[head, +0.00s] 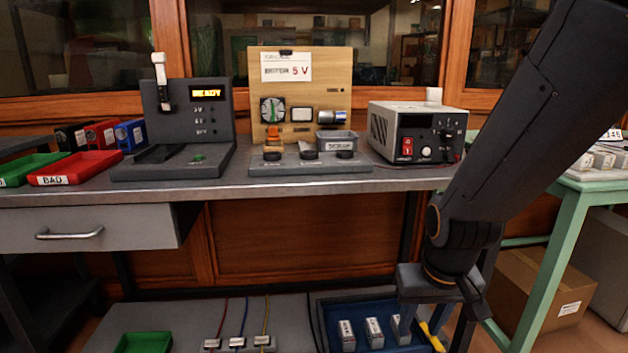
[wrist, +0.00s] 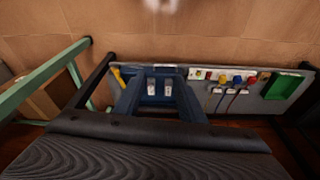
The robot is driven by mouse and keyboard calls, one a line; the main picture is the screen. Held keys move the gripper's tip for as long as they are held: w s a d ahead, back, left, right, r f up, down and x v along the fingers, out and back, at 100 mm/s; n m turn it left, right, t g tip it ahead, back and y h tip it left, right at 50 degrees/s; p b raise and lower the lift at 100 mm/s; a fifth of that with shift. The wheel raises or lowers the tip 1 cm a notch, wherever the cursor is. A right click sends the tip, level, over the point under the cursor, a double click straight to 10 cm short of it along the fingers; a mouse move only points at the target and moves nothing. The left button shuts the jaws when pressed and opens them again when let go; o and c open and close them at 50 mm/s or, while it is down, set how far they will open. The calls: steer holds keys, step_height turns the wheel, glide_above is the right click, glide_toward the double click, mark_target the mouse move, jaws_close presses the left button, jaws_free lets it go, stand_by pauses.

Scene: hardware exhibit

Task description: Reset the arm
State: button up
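My arm comes down from the upper right in the head view. My gripper (head: 440,298) points down over the right part of a blue tray (head: 330,318) on the low shelf, in front of the workbench. Small grey-white blocks (head: 374,332) stand in the tray. One more block shows partly behind the gripper's left side. A yellow object (head: 433,338) lies just below the gripper. In the wrist view a dark ridged part of my own body fills the bottom, and the blue tray (wrist: 130,97) holds two visible blocks (wrist: 160,86).
The workbench (head: 330,186) carries a lever tester (head: 190,150), a wooden meter panel (head: 320,90), a power supply (head: 417,133) and a red BAD tray (head: 75,168). A green table (head: 540,262) stands at right with a cardboard box (head: 530,290) beneath. A green tray (head: 145,342) sits low left.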

steer(key=s+a+r+n+g, duration=0.1)
steer(key=s+a+n, duration=0.3)
steer(key=s+a, duration=0.5)
steer(key=s+a+r+n+g, duration=0.1)
steer(key=s+a+n+g, duration=0.3)
steer(key=a, duration=0.8)
steer(key=d+r+m+t+p, duration=0.1)
steer(key=d+r+m+p, duration=0.3)
steer(key=d+r+p, duration=0.6)
steer(key=s+d+r+m+t+p, duration=0.1)
steer(key=d+r+m+p, duration=0.2)
steer(key=d+r+p, duration=0.7)
step_height(320, 180, up, 6)
steer(key=p, duration=0.9)
steer(key=shift+d+r+m, duration=0.25)
steer(key=shift+d+m, duration=0.1)
steer(key=shift+m, duration=0.05)
